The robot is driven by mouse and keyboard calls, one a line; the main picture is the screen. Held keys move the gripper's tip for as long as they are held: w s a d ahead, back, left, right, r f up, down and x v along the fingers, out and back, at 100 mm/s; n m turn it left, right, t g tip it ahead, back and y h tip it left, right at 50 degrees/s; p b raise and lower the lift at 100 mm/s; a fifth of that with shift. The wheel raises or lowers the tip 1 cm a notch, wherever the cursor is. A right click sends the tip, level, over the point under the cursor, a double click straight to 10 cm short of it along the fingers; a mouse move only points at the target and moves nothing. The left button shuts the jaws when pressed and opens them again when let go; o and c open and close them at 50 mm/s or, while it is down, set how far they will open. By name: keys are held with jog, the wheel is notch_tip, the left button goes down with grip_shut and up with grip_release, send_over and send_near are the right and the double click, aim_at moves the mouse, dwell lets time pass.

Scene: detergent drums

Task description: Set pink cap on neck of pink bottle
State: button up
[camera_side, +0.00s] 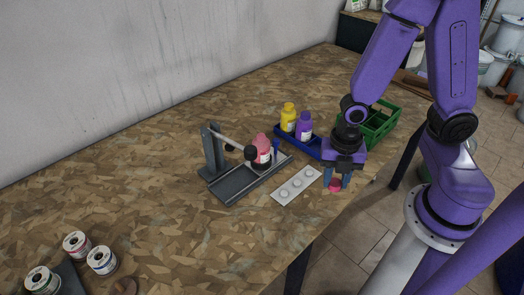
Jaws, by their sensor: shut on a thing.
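The pink bottle (263,150) stands upright on the dark grey fixture (250,182), just right of a post with a rod ending in a black knob (251,153). Its top shows no clear cap, though its neck is small in the picture. My gripper (335,184) points down near the table's front edge, to the right of the bottle and the white plate. It is shut on the pink cap (335,188), which shows between and below the fingertips. I cannot tell whether the cap touches the table.
A white plate with round spots (297,186) lies between fixture and gripper. A blue tray (318,153) holds a yellow bottle (288,117) and a purple bottle (304,125). A green crate (383,128) stands behind my gripper. Several spools (77,244) sit at front left. The left tabletop is mostly clear.

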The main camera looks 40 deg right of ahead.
jog(key=w+a+r+m, duration=0.2)
jog(key=w+m, duration=0.1)
jog(key=w, duration=1.2)
notch_tip(320, 180, up, 2)
jog(key=m, duration=0.3)
send_over(262, 134)
jog(key=shift+s+a, duration=0.3)
jog(key=shift+s, duration=0.05)
jog(key=shift+w+d+r, duration=0.1)
jog(key=shift+w+d, duration=0.1)
jog(key=shift+w, duration=0.1)
jog(key=shift+f, duration=1.65)
jog(key=shift+f, duration=1.05)
jog(key=o, duration=1.5)
jog(key=shift+c, duration=0.2)
